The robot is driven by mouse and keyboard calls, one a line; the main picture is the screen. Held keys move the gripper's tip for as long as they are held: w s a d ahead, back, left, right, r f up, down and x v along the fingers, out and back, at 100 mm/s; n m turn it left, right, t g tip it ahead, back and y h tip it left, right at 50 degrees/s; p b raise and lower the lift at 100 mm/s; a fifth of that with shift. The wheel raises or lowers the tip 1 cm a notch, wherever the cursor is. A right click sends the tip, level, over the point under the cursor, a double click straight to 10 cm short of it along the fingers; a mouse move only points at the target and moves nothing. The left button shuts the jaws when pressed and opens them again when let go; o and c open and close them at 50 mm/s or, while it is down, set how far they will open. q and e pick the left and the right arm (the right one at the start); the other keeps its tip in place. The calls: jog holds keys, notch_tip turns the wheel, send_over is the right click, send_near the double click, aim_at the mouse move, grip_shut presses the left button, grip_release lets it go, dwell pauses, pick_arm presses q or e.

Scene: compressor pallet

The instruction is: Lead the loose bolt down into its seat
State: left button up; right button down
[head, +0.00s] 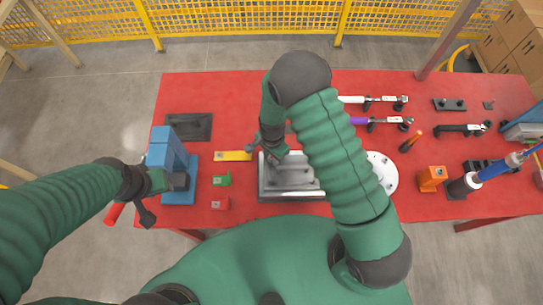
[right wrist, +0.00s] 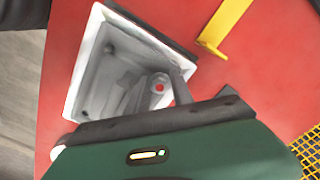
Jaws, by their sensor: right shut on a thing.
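The grey metal casting (head: 292,194) with a pale rim sits at the table's front middle. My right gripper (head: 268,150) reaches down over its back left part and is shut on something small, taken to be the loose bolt. The bolt itself cannot be made out clearly. In the right wrist view the casting (right wrist: 97,80) lies under the fingers, and a round grey end with a red centre (right wrist: 160,87) shows near them. The seat cannot be told apart. My left gripper (head: 165,183) is beside the blue block (head: 168,158); its jaw state is unclear.
A white disc (head: 384,172) and an orange block (head: 432,178) are to the right.

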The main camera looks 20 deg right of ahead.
jog(key=c, duration=1.2)
grip_release()
jog(key=shift+o, duration=0.8)
notch_tip(320, 180, up, 17)
jog(key=b, duration=0.1)
jog(key=shift+w+b, duration=0.35)
jog(key=shift+d+f, duration=0.1)
jog(key=shift+f, duration=0.05)
jog(key=s+d+n+t+b, duration=0.2)
jog(key=s+d+n+b, duration=0.2)
jog(key=s+n, duration=0.6)
jog(key=shift+d+f+n+t, duration=0.25)
jog(key=shift+d+n+t, duration=0.15)
jog(key=shift+d+n, duration=0.8)
